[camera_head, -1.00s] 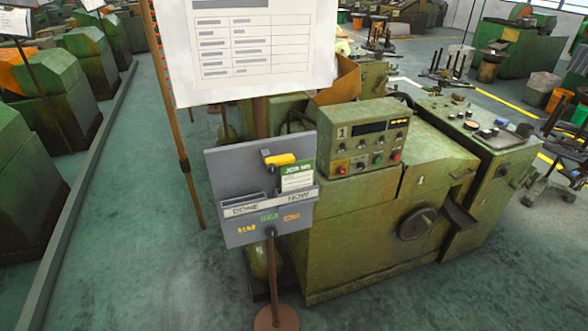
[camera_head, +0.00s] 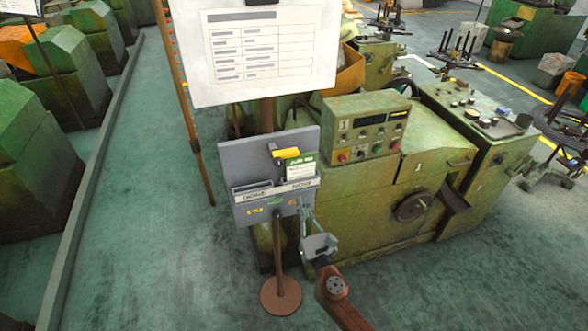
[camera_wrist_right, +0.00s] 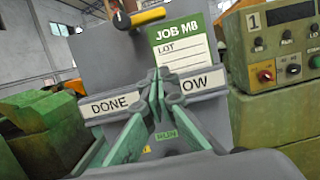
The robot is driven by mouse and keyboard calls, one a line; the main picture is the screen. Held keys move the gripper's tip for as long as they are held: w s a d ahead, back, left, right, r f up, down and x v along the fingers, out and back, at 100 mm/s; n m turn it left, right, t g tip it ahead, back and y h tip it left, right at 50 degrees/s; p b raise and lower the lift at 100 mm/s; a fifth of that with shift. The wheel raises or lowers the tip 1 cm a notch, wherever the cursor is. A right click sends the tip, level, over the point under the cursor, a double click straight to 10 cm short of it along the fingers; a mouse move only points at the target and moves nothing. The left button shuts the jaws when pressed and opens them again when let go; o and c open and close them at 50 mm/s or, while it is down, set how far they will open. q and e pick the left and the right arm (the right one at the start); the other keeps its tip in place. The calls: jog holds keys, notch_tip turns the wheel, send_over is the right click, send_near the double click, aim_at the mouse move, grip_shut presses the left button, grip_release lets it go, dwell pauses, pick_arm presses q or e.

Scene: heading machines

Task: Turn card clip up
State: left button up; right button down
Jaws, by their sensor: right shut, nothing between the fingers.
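The grey job board (camera_head: 240,157) stands on a post. The card clip, a yellow bar on a dark pivot (camera_head: 286,152), sits near its top; in the right wrist view the bar (camera_wrist_right: 147,16) lies nearly level, its right end a little higher. A green-topped white card (camera_wrist_right: 183,52) reading "JOB M8" stands below and right of it in the "NOW" pocket. My right gripper (camera_head: 306,211) comes up from below at the board's lower right. In the wrist view its green fingers (camera_wrist_right: 158,88) are together and empty, below the clip, covering part of the pocket label. My left gripper is not in view.
A large white sheet (camera_head: 265,50) hangs above and behind the board. A green machine (camera_head: 352,205) with a control box (camera_head: 365,128) stands close on the right. The post's round brown base (camera_head: 281,296) is on the floor. Open floor lies to the left.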

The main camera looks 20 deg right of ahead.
aim_at(289, 159)
jog(key=x, duration=0.6)
jog(key=r+p+x, duration=0.1)
jog(key=x, duration=0.3)
jog(key=shift+s, duration=0.15)
notch_tip(289, 159, up, 3)
jog(key=shift+r+p, duration=0.15)
jog(key=shift+p, duration=1)
jog(key=shift+r, duration=0.25)
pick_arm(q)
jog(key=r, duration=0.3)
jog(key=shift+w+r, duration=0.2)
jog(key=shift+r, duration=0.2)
pick_arm(e)
jog(key=shift+a+n, duration=0.1)
jog(key=shift+n, duration=0.2)
